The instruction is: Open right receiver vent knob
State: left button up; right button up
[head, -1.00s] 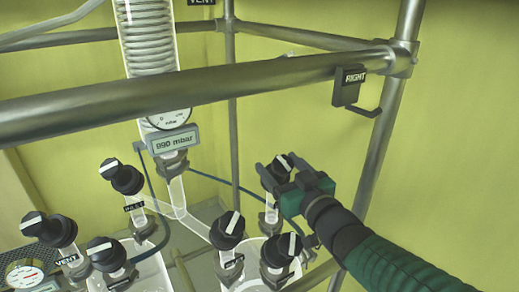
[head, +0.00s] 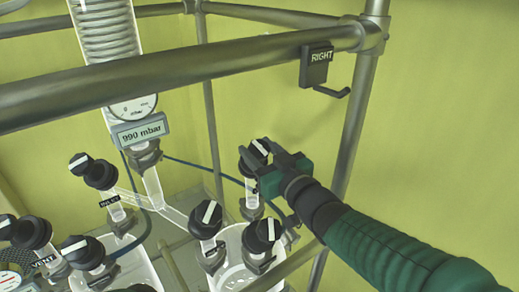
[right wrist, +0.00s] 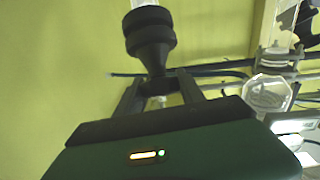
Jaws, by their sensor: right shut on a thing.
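My right gripper (head: 256,164) comes in from the right and is shut on a black knob with a white pointer mark (head: 258,148). This knob sits on a glass neck at the back of the right glass vessel (head: 232,270). In the right wrist view the same black knob (right wrist: 150,35) stands between and beyond the two dark fingers, on top of a clear stem. Its pointer face is turned away there. No label for this knob is readable. My left gripper is not in view.
Two similar black knobs (head: 207,219) (head: 262,236) stand close in front on the same vessel. More knobs, labelled INLET and VENT, are at left. A thick metal rail (head: 180,78) crosses above, with a RIGHT sign and hook (head: 320,66). The yellow wall is bare at right.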

jog(key=n+g+y+p, duration=0.1)
jog(key=n+p, duration=0.1)
jog(key=p, duration=0.1)
jog(key=r+n+g+y+p, duration=0.1)
jog(key=n+y+p, duration=0.1)
jog(key=p, duration=0.1)
jog(key=shift+w+r+g, duration=0.1)
jog(key=shift+g, duration=0.3)
jog(key=shift+d+f+n+g+y+p, duration=0.1)
jog(key=shift+f+n+g+y+p, duration=0.2)
jog(key=shift+n+g+y+p, duration=0.4)
jog(key=shift+f+b, duration=0.15)
jog(key=shift+b, duration=0.15)
jog(key=o, duration=1.4)
jog(key=shift+f, duration=0.1)
jog(key=shift+c, duration=0.2)
